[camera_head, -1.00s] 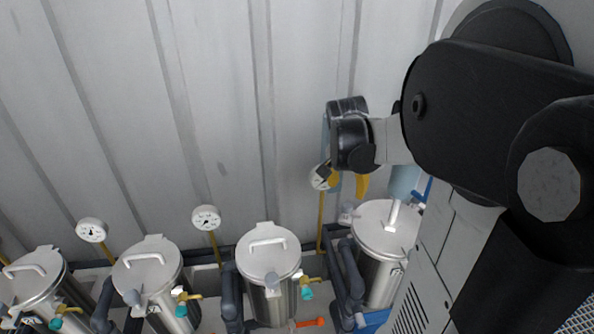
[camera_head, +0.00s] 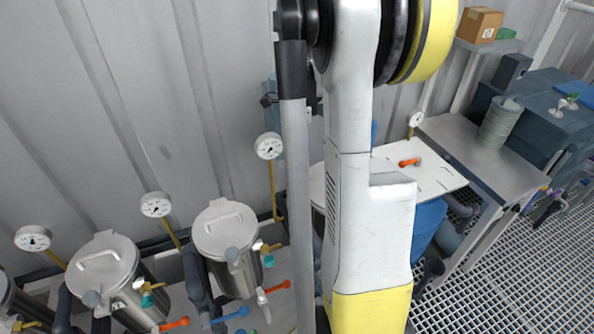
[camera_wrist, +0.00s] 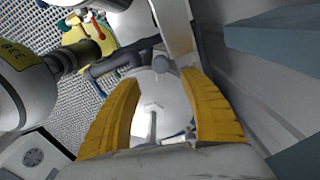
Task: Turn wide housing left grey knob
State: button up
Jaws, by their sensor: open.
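In the wrist view my gripper (camera_wrist: 162,82) is open, with its two yellow fingers spread and nothing held between them. A pale round vessel lid (camera_wrist: 148,95) with a bar handle (camera_wrist: 152,122) shows between and beyond the fingers. A rounded grey knob (camera_wrist: 161,64) shows at the lid's far edge, between the fingertips and apart from them as far as I can tell. I cannot tell for sure if it is the wide housing's left knob. In the head view my arm covers most of a vessel (camera_head: 317,188), and my gripper is hidden.
Several steel vessels (camera_head: 224,230) with gauges (camera_head: 156,204) and pipes line the wall at left. A white board with an orange-handled valve (camera_head: 410,162) and a bench (camera_head: 460,140) stand right of my arm.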

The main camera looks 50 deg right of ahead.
aim_at(297, 170)
notch_tip(297, 170, down, 8)
jog(key=shift+f+b, duration=0.25)
jog(key=shift+b, duration=0.85)
grip_shut()
